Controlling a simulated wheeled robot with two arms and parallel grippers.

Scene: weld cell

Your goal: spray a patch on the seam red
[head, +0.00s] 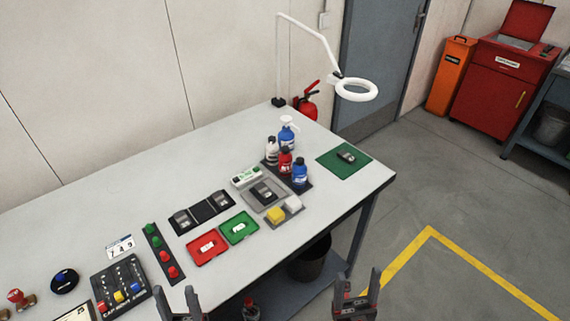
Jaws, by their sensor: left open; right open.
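A red bottle (285,163) stands on a dark tray among a white bottle (271,149) and a blue bottle (300,173). A blue spray bottle with a white trigger head (287,136) stands just behind them. A small dark grey part (346,156) lies on a green mat (329,163) at the table's right end. A similar part (263,192) lies on a grey tray in front of the bottles. I cannot make out a seam on either. My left gripper (176,297) and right gripper (357,287) are open and empty at the bottom edge, well short of the bottles.
Red (193,256) and green (252,237) trays, a yellow block (275,215), a dark rack (174,225) and a switch panel (121,285) lie along the table. A ring lamp (356,90) overhangs the back right. The table's rear left is clear.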

